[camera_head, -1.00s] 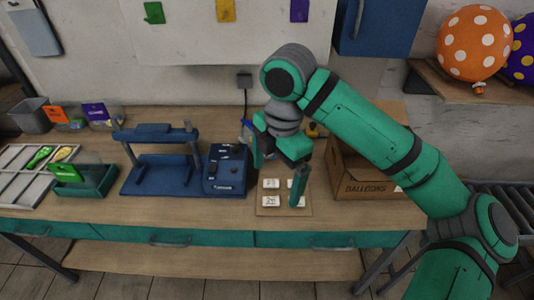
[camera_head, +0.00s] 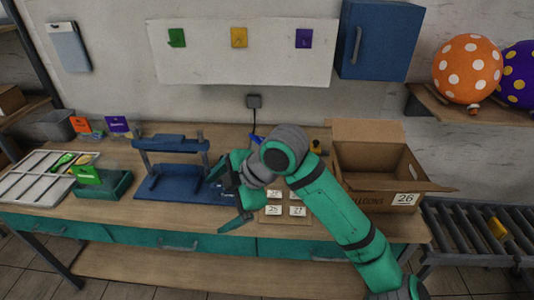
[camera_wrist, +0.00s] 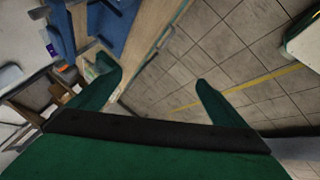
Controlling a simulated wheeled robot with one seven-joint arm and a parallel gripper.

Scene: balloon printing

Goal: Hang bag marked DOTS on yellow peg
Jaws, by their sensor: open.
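The yellow peg (camera_head: 239,37) is on the white wall board, between a green peg (camera_head: 176,38) and a purple peg (camera_head: 304,38). Nothing visibly hangs on the three. An orange label (camera_head: 80,125) and a purple label (camera_head: 117,124) stand at the back left of the bench, and a green label (camera_head: 86,174) stands at a teal tray (camera_head: 112,187). Their lettering is too small to read, so I cannot tell which bag is marked DOTS. My gripper (camera_head: 227,194) is open and empty, over the bench's front part; its two spread fingers show in the wrist view (camera_wrist: 153,76).
A blue press frame (camera_head: 165,184) stands left of my gripper. Small number cards (camera_head: 274,210) lie behind my arm. An open cardboard box (camera_head: 372,160) is at the right, beside a roller conveyor (camera_head: 465,225). A blue cabinet (camera_head: 395,40) hangs right of the board.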

